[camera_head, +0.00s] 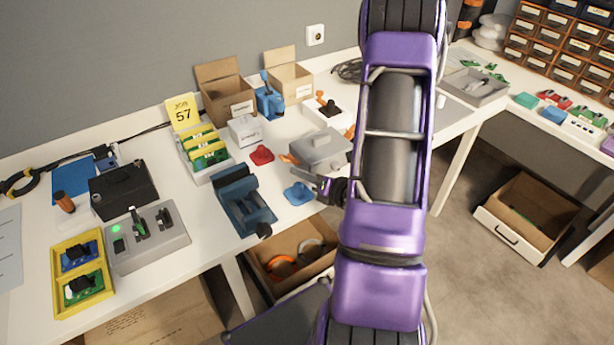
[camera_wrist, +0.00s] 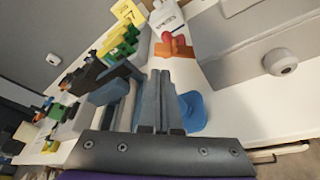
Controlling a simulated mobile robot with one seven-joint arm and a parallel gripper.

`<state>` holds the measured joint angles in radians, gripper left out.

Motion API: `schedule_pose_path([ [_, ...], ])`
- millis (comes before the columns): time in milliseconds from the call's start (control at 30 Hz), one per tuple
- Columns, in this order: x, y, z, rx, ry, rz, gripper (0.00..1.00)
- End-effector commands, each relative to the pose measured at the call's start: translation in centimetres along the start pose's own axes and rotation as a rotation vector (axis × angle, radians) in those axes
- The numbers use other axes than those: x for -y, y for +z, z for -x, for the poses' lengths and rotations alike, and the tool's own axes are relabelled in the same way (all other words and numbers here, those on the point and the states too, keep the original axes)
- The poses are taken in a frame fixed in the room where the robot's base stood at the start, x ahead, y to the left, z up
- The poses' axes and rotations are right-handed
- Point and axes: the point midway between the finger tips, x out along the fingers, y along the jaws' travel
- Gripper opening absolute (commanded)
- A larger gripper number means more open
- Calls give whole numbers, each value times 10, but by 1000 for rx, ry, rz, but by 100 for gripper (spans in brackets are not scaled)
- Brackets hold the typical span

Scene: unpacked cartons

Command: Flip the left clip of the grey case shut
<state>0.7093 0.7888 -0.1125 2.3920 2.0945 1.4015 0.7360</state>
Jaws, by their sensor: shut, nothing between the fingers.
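The grey case (camera_head: 318,150) lies on the bench, partly hidden behind my arm. Its left orange clip (camera_head: 289,159) sticks out from the case's left end and looks swung open. Another orange clip (camera_head: 350,132) shows at its right end. In the wrist view the case (camera_wrist: 240,52) fills the upper right, with a round knob on its near face. The left clip (camera_wrist: 178,50) shows there beyond my fingertips. My gripper (camera_wrist: 161,73) is shut and empty, apart from the clip. In the head view my gripper (camera_head: 323,186) is just in front of the case's near side.
A blue piece (camera_head: 298,194) lies on the bench beside my gripper; a red piece (camera_head: 262,155) lies left of the clip. A dark blue vise (camera_head: 243,200) stands further left. Open cartons (camera_head: 225,98) are behind. The bench's front edge is close, with an open drawer below.

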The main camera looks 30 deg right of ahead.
Motion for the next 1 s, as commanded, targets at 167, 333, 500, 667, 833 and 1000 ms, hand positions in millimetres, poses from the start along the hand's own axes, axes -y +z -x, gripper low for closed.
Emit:
schedule_pose_path([
  [167,-1,-1,-32,-1,3,1,0],
  [333,0,-1,-49,-1,2,1,0],
  [500,0,0,-54,1,1,1,0],
  [667,0,0,-54,1,1,1,0],
  [833,0,1,-54,1,2,-3,0],
  [1000,-1,3,-52,1,11,-32,0],
])
